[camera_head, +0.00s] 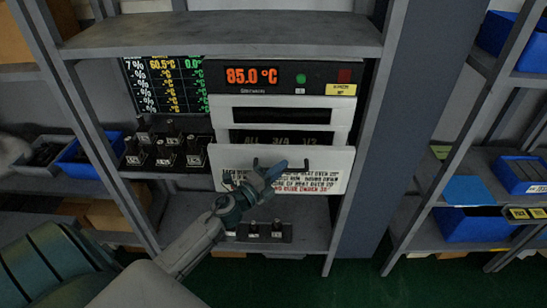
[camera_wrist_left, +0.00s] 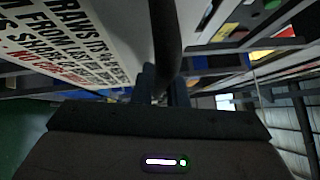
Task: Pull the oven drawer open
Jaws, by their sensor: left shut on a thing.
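The oven (camera_head: 270,103) stands on the shelf, with an orange 85.0 °C display. Its lower white drawer front (camera_head: 325,158) carries printed black and red text and a dark horizontal handle (camera_head: 300,165). My left gripper (camera_head: 264,170) is in front of the drawer front, shut on the handle. In the left wrist view, the dark handle bar (camera_wrist_left: 166,40) runs between my fingers (camera_wrist_left: 163,88), with the drawer front (camera_wrist_left: 85,45) on the left. The gripper and arm hide part of the handle and text. I cannot tell how far the drawer stands out. My right gripper is out of view.
Black valve blocks (camera_head: 165,153) stand on the shelf left of the oven, below a readings screen (camera_head: 165,85). More dark blocks (camera_head: 262,232) sit below the drawer. A grey upright (camera_head: 370,150) stands close on the right. Blue bins (camera_head: 470,225) fill the right rack.

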